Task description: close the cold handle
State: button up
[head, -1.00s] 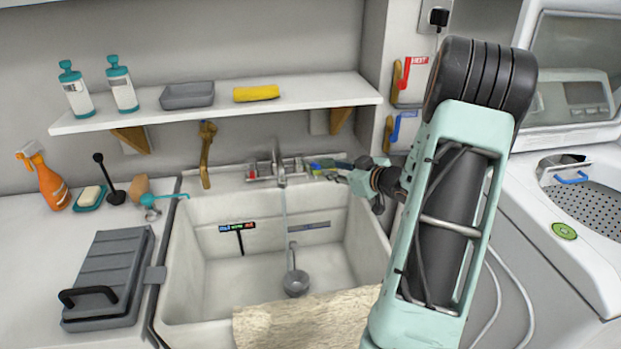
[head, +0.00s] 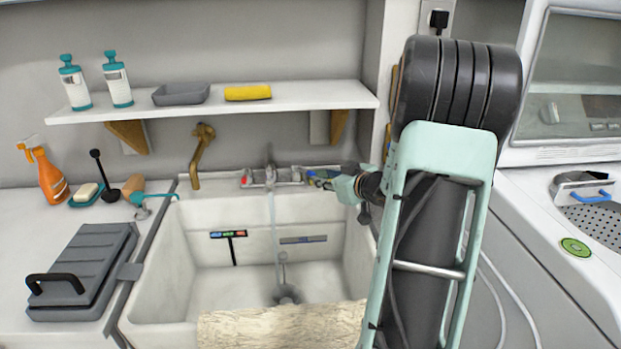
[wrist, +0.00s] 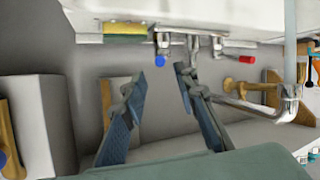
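The chrome tap (head: 270,176) stands at the back of the white sink. Its cold handle, with a blue end (wrist: 160,62), shows in the wrist view. The red-ended handle (wrist: 247,60) is on the other side of the spout; it shows in the head view (head: 247,177) at the tap's left. My gripper (wrist: 161,78) is open and empty. In the wrist view its two fingertips lie on either side of the blue end in the picture; I cannot tell whether they touch it. In the head view my gripper (head: 318,178) is just right of the tap. Water (head: 274,235) runs from the spout.
A shelf (head: 300,97) with bottles, a grey tray and a yellow sponge is above the tap. A brass wall tap (head: 201,155) is to the left.

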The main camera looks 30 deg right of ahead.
aim_at(311, 175)
jog(key=b+x, duration=0.2)
jog(key=x, duration=0.7)
jog(key=shift+w+f, duration=0.1)
jog(key=shift+c, duration=0.4)
grip_shut()
